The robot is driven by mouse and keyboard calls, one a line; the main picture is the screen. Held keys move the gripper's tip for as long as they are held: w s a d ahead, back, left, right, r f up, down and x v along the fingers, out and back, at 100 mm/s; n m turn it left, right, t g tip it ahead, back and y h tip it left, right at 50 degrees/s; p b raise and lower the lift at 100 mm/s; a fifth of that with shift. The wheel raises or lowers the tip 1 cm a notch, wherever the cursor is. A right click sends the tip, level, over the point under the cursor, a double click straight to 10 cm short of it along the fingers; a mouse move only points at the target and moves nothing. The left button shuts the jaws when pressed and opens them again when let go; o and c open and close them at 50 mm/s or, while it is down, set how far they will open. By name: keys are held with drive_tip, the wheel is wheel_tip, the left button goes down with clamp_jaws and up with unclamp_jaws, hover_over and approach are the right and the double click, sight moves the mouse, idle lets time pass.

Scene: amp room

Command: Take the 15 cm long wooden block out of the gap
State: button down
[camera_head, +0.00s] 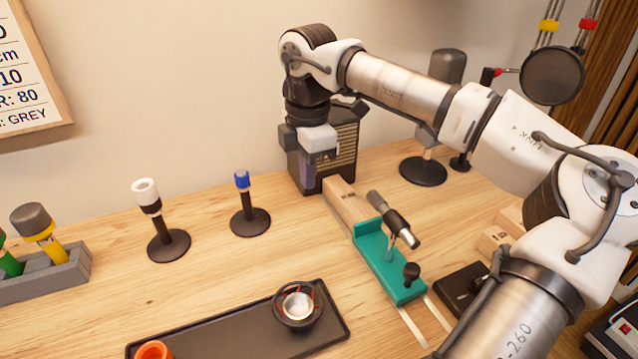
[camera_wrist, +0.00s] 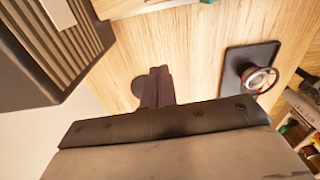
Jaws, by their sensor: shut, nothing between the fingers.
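A light wooden block (camera_head: 346,203) lies on the table between the black amp (camera_head: 337,150) and a teal fixture (camera_head: 388,262). I cannot read a length on it. In the wrist view, a wooden edge that looks like this block (camera_wrist: 125,7) shows at the top, beside the amp (camera_wrist: 35,60). My gripper (camera_head: 307,180) points down at the amp's left front, to the left of the block and apart from it. Its dark fingers (camera_wrist: 158,82) are shut and empty.
A microphone (camera_head: 395,218) stands over the teal fixture. More wooden blocks (camera_head: 494,238) lie to its right. A black tray (camera_head: 230,328) with a round bowl is in front. Two upright stands, white-topped (camera_head: 147,197) and blue-topped (camera_head: 243,181), stand left of my gripper.

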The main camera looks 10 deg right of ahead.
sight(335, 218)
drive_tip(key=f, duration=0.3)
drive_tip(key=f+p, duration=0.1)
drive_tip(key=f, duration=0.1)
drive_tip(key=d+f+p, duration=0.1)
drive_tip(key=f, duration=0.2)
drive_tip(key=shift+s+d+f, duration=0.1)
drive_tip(key=shift+f, duration=0.25)
drive_tip(key=d, duration=0.1)
drive_tip(key=d+p, duration=0.1)
drive_tip(key=d, duration=0.1)
drive_tip(key=shift+w+f+p, duration=0.3)
drive_tip(key=shift+w+f, duration=0.05)
drive_tip(key=shift+w+d+f, duration=0.15)
drive_tip(key=shift+d, duration=0.3)
drive_tip(key=shift+d+f, duration=0.1)
drive_tip(key=shift+d, duration=0.15)
drive_tip(key=d+b, duration=0.1)
drive_tip(key=d, duration=0.2)
drive_tip(key=w+d+b, duration=0.1)
drive_tip(key=d, duration=0.2)
drive_tip(key=w+d+b, duration=0.1)
drive_tip(key=d, duration=0.2)
drive_tip(key=shift+d, duration=0.3)
